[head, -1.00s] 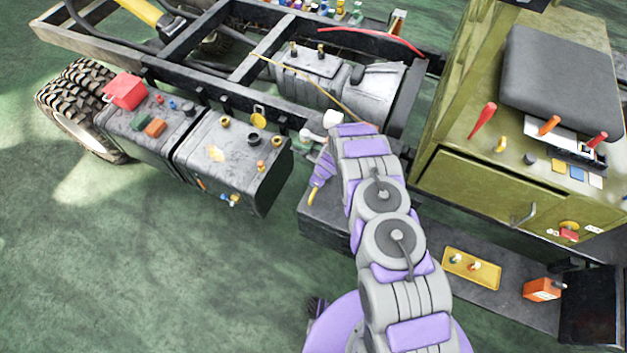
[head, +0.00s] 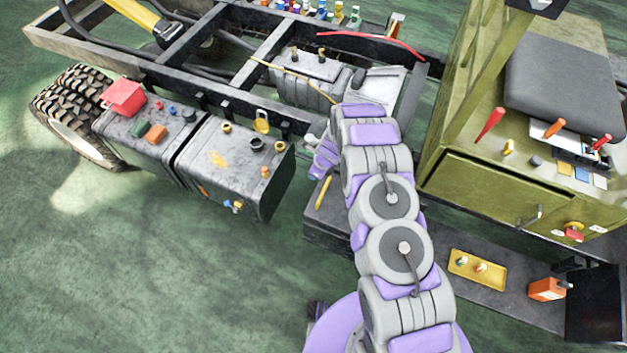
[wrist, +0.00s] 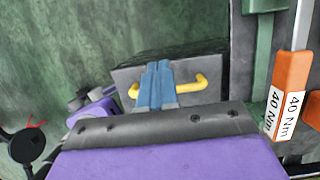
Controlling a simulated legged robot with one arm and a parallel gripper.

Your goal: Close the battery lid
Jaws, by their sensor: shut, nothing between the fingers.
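A dark box (head: 326,228) lies low beside the chassis frame, partly behind my arm in the head view. A yellow handle (head: 324,192) shows at it, just below my gripper (head: 322,166). In the wrist view a grey panel (wrist: 125,78) carries the yellow handle (wrist: 203,82); this looks like the battery lid. How far it is open I cannot tell. My gripper (wrist: 157,85) is shut and empty, its blue fingers in front of the handle's middle. Whether they touch handle or panel I cannot tell.
A grey tank (head: 235,165) with caps stands left of my gripper. A green cabinet (head: 490,195) stands right, with a yellow tray (head: 477,267) below it. An orange tool marked 40 Nm (wrist: 291,90) is close at right in the wrist view. The floor at left is clear.

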